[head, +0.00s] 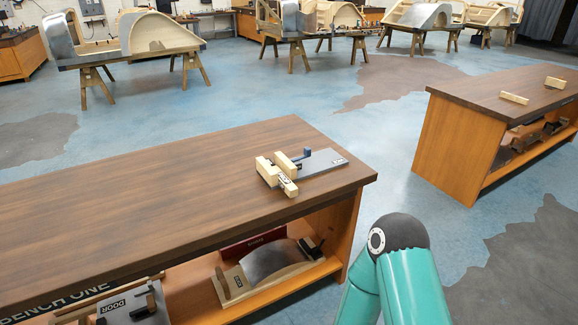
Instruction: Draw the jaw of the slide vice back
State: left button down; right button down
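The slide vice (285,172) appears to be the small assembly of pale wooden blocks near the right end of the near bench top (130,190). A flat grey plate (325,177) lies beside the blocks, with a small blue upright part (307,153) at its back edge. A narrow dark gap shows between the two larger blocks. I cannot tell for sure which block is the jaw. A teal arm link of mine with a dark rounded joint rises at the lower right, apart from the vice. Neither gripper shows.
Under the bench top, a shelf (285,288) holds a curved metal panel (268,262) and a part marked DOOR (125,308). A second bench (500,120) with wooden pieces stands at the right. Blue floor (390,165) lies open between the benches. Bodyframes on trestles stand behind.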

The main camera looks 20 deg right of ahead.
aim_at(290, 168)
jog(key=i, duration=0.85)
